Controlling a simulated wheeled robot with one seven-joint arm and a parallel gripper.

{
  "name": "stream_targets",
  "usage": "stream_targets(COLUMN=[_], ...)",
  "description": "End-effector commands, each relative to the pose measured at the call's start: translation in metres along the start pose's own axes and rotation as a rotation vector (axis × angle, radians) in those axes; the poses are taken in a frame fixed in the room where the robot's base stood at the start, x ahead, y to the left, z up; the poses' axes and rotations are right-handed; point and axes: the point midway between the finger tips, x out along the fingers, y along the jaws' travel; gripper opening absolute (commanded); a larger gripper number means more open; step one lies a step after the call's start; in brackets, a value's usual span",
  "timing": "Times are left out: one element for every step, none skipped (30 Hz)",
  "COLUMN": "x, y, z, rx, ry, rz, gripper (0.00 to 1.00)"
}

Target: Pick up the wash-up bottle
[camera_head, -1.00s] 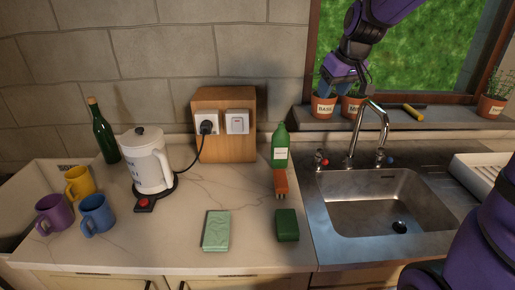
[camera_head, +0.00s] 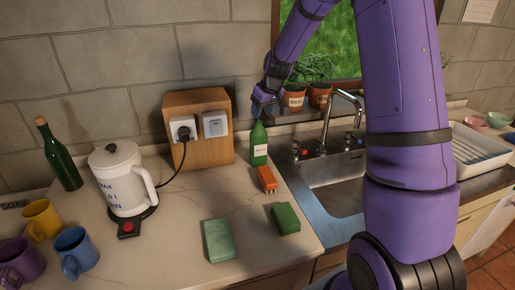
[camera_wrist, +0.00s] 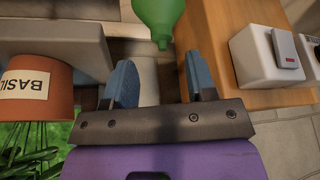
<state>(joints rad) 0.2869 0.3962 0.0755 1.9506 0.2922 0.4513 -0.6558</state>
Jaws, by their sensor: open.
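The wash-up bottle (camera_head: 259,148) is green with a white label. It stands upright on the worktop by the left edge of the sink, in front of the wall. My gripper (camera_head: 264,106) is just above its top in the head view. In the wrist view the bottle (camera_wrist: 158,14) shows at the top edge, its narrow tip pointing toward the gap between my two blue fingers (camera_wrist: 163,70). The fingers are apart with nothing between them. Most of the bottle's body is outside the wrist view.
A wooden socket box (camera_head: 205,150) stands close left of the bottle. An orange brush (camera_head: 267,179) and a dark green sponge (camera_head: 286,218) lie in front. The basil pot (camera_head: 295,97) is on the sill behind. The tap (camera_head: 345,108) rises to the right.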

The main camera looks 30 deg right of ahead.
Motion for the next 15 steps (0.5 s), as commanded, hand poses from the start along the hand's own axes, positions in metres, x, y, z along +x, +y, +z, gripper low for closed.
stream_targets(x=[0.003,0.004,0.005,0.007,0.008,0.011,0.013,0.016,0.021,0.026,0.03,0.036,0.04,0.045,0.05], y=[0.0,0.0,0.0,-0.001,-0.001,-0.001,-0.001,-0.002,-0.003,-0.003,-0.004,-0.004,-0.004,-0.004,-0.004], z=[0.0,0.0,0.0,0.0,0.0,0.001,0.001,0.002,0.003,0.003,0.004,0.004,0.004,0.004,0.004], rx=[0.0,0.0,0.0,0.0,0.0,-0.001,-0.001,-0.001,-0.002,-0.002,-0.002,-0.002,-0.001,-0.001,0.0], ry=[0.0,0.0,0.0,0.0,0.0,0.0,-0.001,-0.001,-0.002,-0.002,-0.002,-0.003,-0.003,-0.002,-0.001], rz=[0.0,0.0,0.0,0.0,0.0,0.0,-0.001,-0.001,-0.001,-0.001,-0.001,-0.001,-0.001,-0.001,-0.001], gripper=[0.52,0.52,0.52,0.52,0.52,0.52,0.52,0.52,0.52,0.52,0.52,0.52,0.52,0.52,0.52])
